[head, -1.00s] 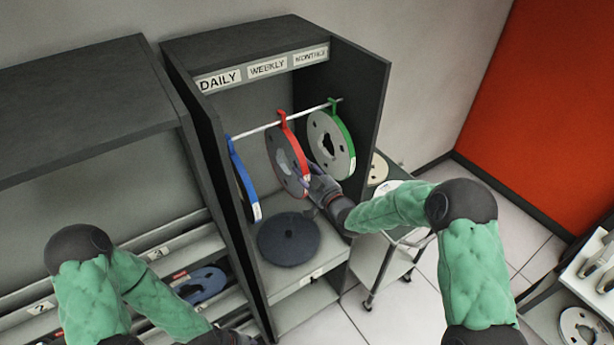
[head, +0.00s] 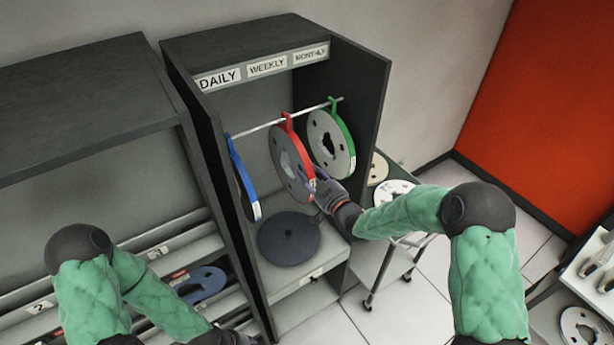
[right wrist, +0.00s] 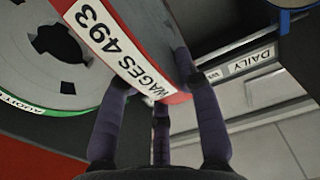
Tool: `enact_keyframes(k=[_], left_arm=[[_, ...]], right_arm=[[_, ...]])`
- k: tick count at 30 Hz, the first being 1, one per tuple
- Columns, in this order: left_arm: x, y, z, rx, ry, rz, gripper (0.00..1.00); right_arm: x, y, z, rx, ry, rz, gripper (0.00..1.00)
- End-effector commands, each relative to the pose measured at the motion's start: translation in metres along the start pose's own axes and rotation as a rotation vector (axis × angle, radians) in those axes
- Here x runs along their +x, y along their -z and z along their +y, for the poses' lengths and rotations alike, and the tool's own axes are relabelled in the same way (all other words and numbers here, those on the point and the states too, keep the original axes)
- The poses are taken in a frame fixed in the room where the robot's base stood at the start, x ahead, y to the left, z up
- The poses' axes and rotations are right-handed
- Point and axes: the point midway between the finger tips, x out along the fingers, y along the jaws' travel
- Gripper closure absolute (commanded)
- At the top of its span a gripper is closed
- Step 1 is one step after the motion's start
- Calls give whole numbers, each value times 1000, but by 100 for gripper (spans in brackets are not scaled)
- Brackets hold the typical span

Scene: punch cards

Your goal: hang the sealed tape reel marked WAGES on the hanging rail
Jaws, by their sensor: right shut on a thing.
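The red-rimmed tape reel (head: 284,158) hangs upright in the open cabinet, between a blue and a green reel. Its label reads WAGES 493 in the right wrist view (right wrist: 118,54). Its red hook is at the white hanging rail (head: 262,127); I cannot tell whether it bears on the rail. My right gripper (head: 311,184) is shut on the lower right edge of the red reel; its dark fingers also show around the rim in the right wrist view (right wrist: 160,95). My left gripper is mostly cut off at the bottom edge of the head view (head: 232,339).
The blue reel (head: 243,183) hangs at the rail's left, the green reel (head: 347,150) close at the right. A dark disc (head: 289,239) lies on the shelf below. The cabinet's right wall (head: 366,115) and a trolley (head: 372,262) stand near my right arm.

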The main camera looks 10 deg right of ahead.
Motion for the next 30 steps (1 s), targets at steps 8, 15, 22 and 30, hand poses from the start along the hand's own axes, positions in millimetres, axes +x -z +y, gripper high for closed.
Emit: enact_keyframes(k=[8, 15, 22, 30], left_arm=[[3, 0, -1, 0, 0, 0, 63], [5, 0, -2, 0, 0, 0, 63], [7, 0, -2, 0, 0, 0, 63], [9, 0, -3, 0, 0, 0, 63]], right_arm=[[-17, 4, 2, -3, -3, 8, 100], [-32, 4, 2, -3, -2, 8, 100], [-46, 3, 2, -3, -3, 8, 100], [-63, 3, 2, -3, -3, 7, 100]])
